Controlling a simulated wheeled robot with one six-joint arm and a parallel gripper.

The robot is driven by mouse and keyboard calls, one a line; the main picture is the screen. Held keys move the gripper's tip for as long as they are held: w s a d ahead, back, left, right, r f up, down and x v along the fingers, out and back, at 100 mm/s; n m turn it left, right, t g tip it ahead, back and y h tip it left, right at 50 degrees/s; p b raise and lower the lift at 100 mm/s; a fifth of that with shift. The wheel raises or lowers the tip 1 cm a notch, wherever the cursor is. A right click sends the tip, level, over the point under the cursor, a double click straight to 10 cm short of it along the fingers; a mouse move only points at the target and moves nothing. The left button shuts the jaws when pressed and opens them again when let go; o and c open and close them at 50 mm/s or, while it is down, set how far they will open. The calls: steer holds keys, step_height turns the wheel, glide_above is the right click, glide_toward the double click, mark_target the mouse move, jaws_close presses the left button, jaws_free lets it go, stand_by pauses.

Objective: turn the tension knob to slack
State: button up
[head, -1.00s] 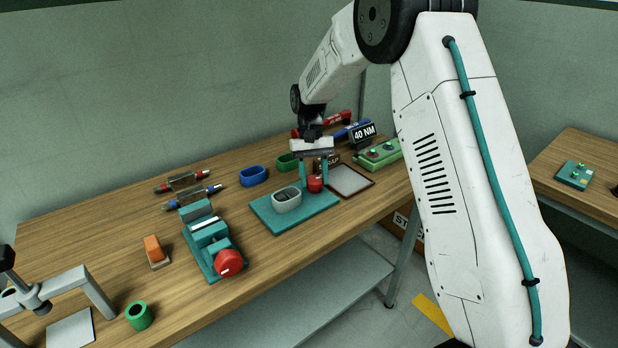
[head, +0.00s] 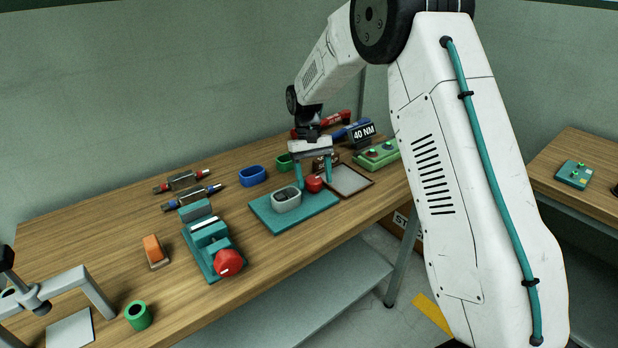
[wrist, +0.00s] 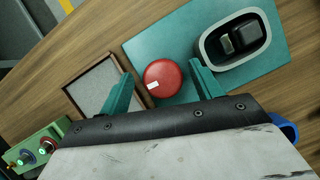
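The red round knob (head: 314,184) sits at the right part of a teal plate (head: 262,213). I take it to be the tension knob, but I cannot read a label on it. In the wrist view the knob (wrist: 163,79) shows a short white mark near its left edge. My gripper (head: 314,180) points down over the knob with its teal fingers spread. In the wrist view the gripper (wrist: 161,70) is open, with a finger on each side of the knob and visible gaps. A dark sign behind the gripper is partly hidden.
A grey cup (head: 287,199) with dark pieces stands on the plate, left of the knob. A framed tray (head: 350,180) lies close on the right. A teal vise with another red knob (head: 229,263) is at front left. Blue (head: 253,175) and green rings stand behind.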

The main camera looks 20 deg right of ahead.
steer(key=shift+a, duration=0.1)
steer(key=v, duration=0.7)
steer(key=shift+w+r, duration=0.2)
steer(key=shift+r, duration=0.2)
